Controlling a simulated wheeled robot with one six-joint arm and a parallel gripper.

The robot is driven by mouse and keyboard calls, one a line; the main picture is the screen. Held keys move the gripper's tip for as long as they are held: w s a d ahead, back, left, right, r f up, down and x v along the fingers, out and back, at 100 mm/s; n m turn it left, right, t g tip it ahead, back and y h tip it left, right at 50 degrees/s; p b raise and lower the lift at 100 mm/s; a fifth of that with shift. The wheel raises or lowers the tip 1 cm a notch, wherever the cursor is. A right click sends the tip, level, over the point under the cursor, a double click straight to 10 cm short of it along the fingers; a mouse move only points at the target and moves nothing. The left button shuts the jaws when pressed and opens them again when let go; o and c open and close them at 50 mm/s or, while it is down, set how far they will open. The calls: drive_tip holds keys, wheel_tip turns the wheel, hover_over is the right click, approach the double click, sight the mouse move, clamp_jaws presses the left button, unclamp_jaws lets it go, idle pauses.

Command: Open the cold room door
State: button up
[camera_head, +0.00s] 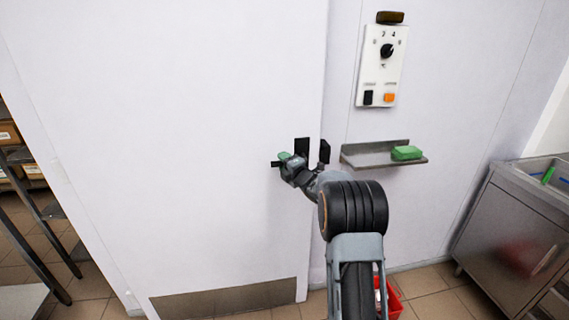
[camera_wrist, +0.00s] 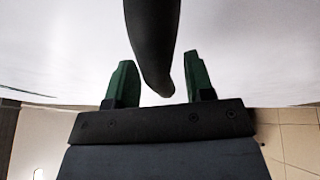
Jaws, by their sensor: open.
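The white cold room door (camera_head: 180,120) fills the left and middle of the head view, with a metal kick plate (camera_head: 225,300) at its foot. I cannot tell for sure whether it is fully closed. A black latch plate (camera_head: 302,147) sits near its right edge. My gripper (camera_head: 287,158) is at the latch, partly hiding the handle. In the wrist view the dark handle (camera_wrist: 152,40) comes down from the top and ends between the two green fingers of my gripper (camera_wrist: 159,75). The fingers are open, with gaps visible on both sides of the handle.
A black catch (camera_head: 324,151) is on the wall side. A control panel (camera_head: 383,65) and a small metal shelf (camera_head: 360,158) with a green block (camera_head: 407,153) are to the right. A red bin (camera_head: 394,303) stands low behind my arm. A steel sink unit (camera_head: 510,225) is at far right.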

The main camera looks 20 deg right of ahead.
clamp_jaws()
idle(0.4)
drive_tip(key=shift+a, duration=0.1)
